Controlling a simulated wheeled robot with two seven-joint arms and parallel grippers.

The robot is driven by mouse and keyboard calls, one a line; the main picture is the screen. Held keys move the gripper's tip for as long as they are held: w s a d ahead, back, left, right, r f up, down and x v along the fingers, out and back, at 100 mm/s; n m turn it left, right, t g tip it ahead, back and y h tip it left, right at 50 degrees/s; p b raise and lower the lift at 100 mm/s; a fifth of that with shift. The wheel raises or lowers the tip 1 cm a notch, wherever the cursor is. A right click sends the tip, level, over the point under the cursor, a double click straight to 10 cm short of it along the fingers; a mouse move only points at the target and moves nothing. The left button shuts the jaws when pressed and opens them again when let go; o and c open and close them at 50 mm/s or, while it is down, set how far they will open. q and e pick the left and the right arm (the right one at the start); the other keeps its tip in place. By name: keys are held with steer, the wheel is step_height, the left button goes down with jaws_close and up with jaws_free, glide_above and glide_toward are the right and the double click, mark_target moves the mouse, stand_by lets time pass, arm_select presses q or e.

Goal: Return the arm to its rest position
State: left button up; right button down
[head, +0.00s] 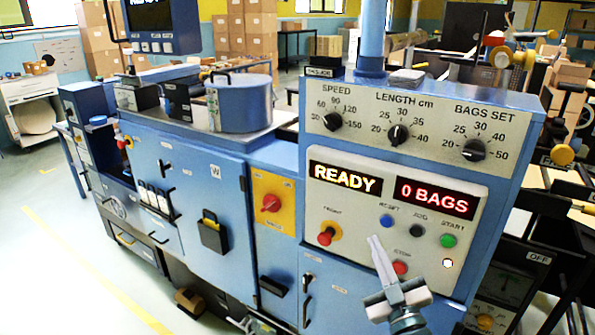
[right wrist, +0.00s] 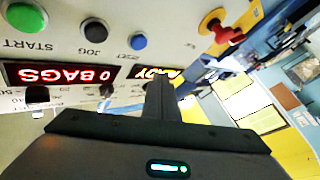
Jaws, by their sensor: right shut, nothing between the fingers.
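My right gripper (head: 374,242) comes in from the bottom of the head view, in front of the control panel (head: 340,215) of a blue machine. Its fingers are together, point up and a little left, and hold nothing. In the head view the fingertips overlap the panel between the red stop button (head: 400,268) and the READY display (head: 345,178). The right wrist view shows the shut fingers (right wrist: 162,88) with the panel upside down behind them. Whether the fingertips touch the panel cannot be told. My left gripper is not in view.
The panel carries blue, black and green (head: 448,241) buttons, a red knob (head: 326,236) at its left and a counter reading 0 BAGS (head: 436,197). Three dials sit above. Machinery with rolls (head: 497,50) stands at the right. Open floor (head: 60,260) lies at the left.

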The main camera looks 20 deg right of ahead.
steer(key=shift+f, duration=0.1)
steer(key=s+a+f+m+g+y+b, duration=0.15)
steer(key=f+g, duration=0.25)
steer(key=f, duration=1.5)
steer(key=a+f+g+b, duration=0.1)
steer(key=a+f+g, duration=0.2)
steer(key=f, duration=1.7)
steer(key=s+a+f+g, duration=0.1)
steer(key=s+f+g, duration=0.1)
steer(key=s+f, duration=0.35)
steer(key=s+a+f+g, duration=0.1)
steer(key=s+f, duration=0.1)
steer(key=f, duration=0.6)
steer(key=s+a+f+g+b, duration=0.1)
steer(key=s+f+g, duration=0.2)
steer(key=s+f, duration=0.6)
steer(key=s+a+f+g, duration=0.2)
steer(key=s+f+g, duration=0.1)
steer(key=s+f, duration=0.7)
steer(key=s+f+g, duration=0.2)
steer(key=s+f, duration=0.2)
steer(key=s, duration=0.7)
steer(key=s+f+g+b, duration=0.1)
steer(key=s+f, duration=0.3)
steer(key=s, duration=0.7)
steer(key=shift+f+g+y, duration=0.15)
steer(key=shift+g+y, duration=0.2)
steer(key=shift+g, duration=0.25)
